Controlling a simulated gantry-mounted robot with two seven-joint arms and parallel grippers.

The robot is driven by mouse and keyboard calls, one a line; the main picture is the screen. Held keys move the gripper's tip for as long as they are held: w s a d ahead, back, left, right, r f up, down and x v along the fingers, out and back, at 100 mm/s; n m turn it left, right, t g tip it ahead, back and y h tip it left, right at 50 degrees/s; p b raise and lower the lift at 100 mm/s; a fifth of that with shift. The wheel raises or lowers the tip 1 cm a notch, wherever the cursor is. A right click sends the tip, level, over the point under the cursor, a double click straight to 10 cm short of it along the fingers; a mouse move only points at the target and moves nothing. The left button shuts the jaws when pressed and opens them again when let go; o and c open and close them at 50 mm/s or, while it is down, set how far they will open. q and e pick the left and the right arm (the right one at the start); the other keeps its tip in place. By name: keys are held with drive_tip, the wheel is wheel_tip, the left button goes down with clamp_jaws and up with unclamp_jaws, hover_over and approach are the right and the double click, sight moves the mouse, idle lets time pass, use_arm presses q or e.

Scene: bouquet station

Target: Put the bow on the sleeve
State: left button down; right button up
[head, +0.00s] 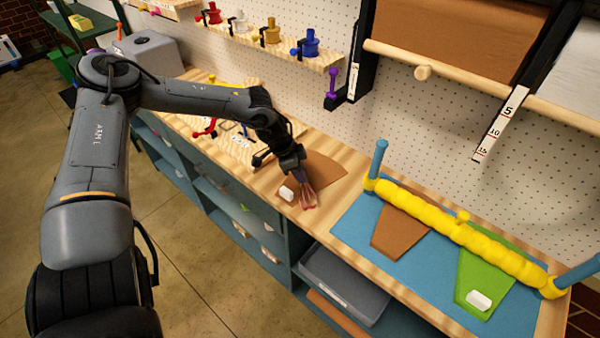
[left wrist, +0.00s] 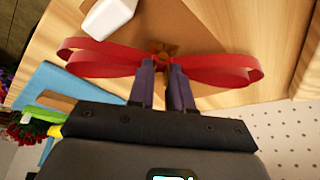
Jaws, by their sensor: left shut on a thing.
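My left gripper (head: 304,184) points down over the wooden bench and is shut on a red bow (head: 309,199). In the left wrist view the fingertips (left wrist: 162,68) pinch the bow's middle, and its two loops (left wrist: 100,58) spread to either side. A brown paper sleeve (head: 322,172) lies flat on the bench under the gripper; it also shows in the left wrist view (left wrist: 185,18). The bow is at the sleeve's narrow end; I cannot tell whether they touch. A white block (head: 286,193) lies at the sleeve's edge. My right gripper is not in view.
A blue mat (head: 352,232) at right holds another brown sleeve (head: 398,234), a green sleeve (head: 500,268) with a white block, and a lumpy yellow bar (head: 440,226) across them between blue posts. A pegboard wall (head: 420,120) stands behind. A grey tray (head: 345,280) sits below the bench.

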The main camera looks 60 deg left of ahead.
use_arm(q)
drive_tip(key=shift+f, duration=0.15)
drive_tip(key=c, duration=1)
unclamp_jaws()
drive_tip(key=shift+c, duration=0.2)
drive_tip(key=shift+r, duration=0.3)
drive_tip(key=shift+s+a+r+p, duration=0.1)
drive_tip(key=shift+r+p, duration=0.35)
drive_tip(key=shift+r, duration=0.05)
drive_tip(key=p+v, duration=0.4)
drive_tip(key=v, duration=0.6)
drive_tip(key=shift+s+r, duration=0.3)
drive_tip(key=shift+a, duration=0.1)
